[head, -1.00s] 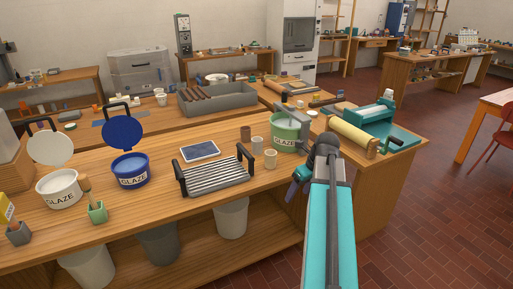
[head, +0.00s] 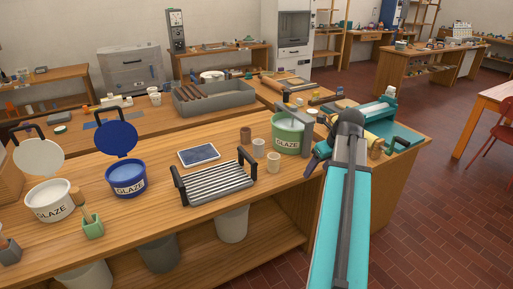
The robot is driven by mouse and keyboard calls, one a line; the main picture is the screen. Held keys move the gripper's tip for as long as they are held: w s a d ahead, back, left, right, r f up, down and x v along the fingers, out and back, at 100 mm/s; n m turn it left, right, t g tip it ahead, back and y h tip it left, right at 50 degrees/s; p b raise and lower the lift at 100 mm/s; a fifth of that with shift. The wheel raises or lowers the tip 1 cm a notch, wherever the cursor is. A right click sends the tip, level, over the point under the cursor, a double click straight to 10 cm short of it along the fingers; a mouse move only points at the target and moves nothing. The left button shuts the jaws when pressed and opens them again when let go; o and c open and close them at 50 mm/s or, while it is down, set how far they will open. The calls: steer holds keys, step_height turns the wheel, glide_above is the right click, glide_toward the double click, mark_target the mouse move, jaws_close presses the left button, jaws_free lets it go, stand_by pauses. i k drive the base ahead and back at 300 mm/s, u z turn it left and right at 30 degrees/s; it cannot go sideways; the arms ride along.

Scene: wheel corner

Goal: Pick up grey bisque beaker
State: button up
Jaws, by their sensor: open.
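Three small handleless beakers stand upright in a slanting row on the wooden workbench, left of the green glaze bucket. The rear one is a brown beaker (head: 245,134). The middle one is a pale greyish beaker (head: 259,148), which looks closest to grey bisque. My gripper (head: 311,171) is open, small and partly hidden by my arm. It is to the right of the beakers, near the bench's front edge, and touches none of them.
The green glaze bucket (head: 286,136) stands just behind and right of the beakers. A striped rack with dark handles (head: 217,182) is left of them, with a framed blue panel (head: 198,156) behind it. A slab roller (head: 392,132) is at right. Bare bench lies before the beakers.

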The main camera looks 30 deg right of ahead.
mark_target(258, 148)
steer(key=i, duration=1.2)
